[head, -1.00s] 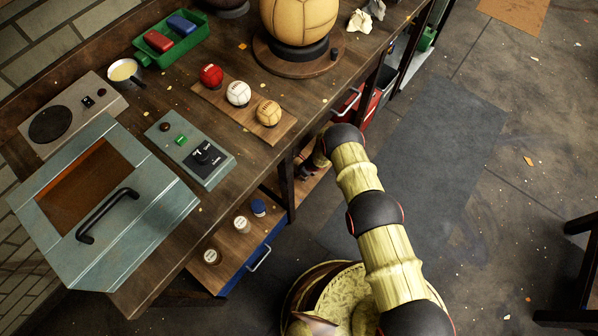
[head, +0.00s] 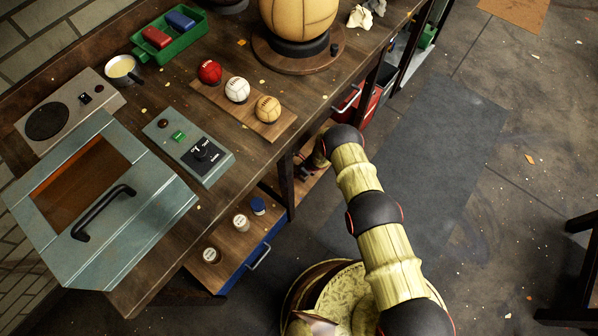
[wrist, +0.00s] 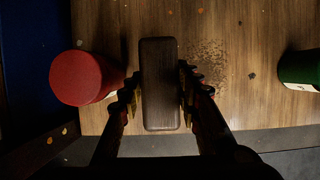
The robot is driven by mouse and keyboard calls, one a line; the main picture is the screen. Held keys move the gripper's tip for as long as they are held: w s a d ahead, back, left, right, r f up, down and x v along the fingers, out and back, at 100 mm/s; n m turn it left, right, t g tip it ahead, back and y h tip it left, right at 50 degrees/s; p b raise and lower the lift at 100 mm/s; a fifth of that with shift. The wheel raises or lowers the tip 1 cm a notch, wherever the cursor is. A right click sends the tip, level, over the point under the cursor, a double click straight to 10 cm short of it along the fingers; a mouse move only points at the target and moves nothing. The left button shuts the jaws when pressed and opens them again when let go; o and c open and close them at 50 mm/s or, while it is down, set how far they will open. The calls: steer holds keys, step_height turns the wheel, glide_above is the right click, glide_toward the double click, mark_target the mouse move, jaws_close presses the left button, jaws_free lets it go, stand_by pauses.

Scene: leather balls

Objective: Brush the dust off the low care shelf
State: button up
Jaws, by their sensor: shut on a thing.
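In the wrist view my gripper (wrist: 158,98) is shut on a dark wooden brush (wrist: 159,70), with a toothed finger on each side of it. The brush lies over the wooden low care shelf (wrist: 120,25); its underside is hidden, so I cannot tell whether it touches the board. A speckled patch of dust (wrist: 207,62) lies on the shelf just right of the brush. In the head view my gripper (head: 305,170) is mostly hidden by the arm and the bench edge, low under the bench.
A red round container (wrist: 80,78) stands left of the brush and a green one (wrist: 300,68) at the right edge. A blue-fronted drawer (head: 250,262) with small jars stands under the bench (head: 165,235).

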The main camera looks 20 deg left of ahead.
steer(key=shift+f, duration=0.75)
steer(key=shift+w+d+r, duration=0.1)
steer(key=shift+w+d, duration=0.25)
steer(key=shift+w, duration=0.55)
steer(key=shift+w+d+r, duration=0.1)
steer(key=shift+w+d, duration=0.25)
steer(key=shift+w, duration=0.5)
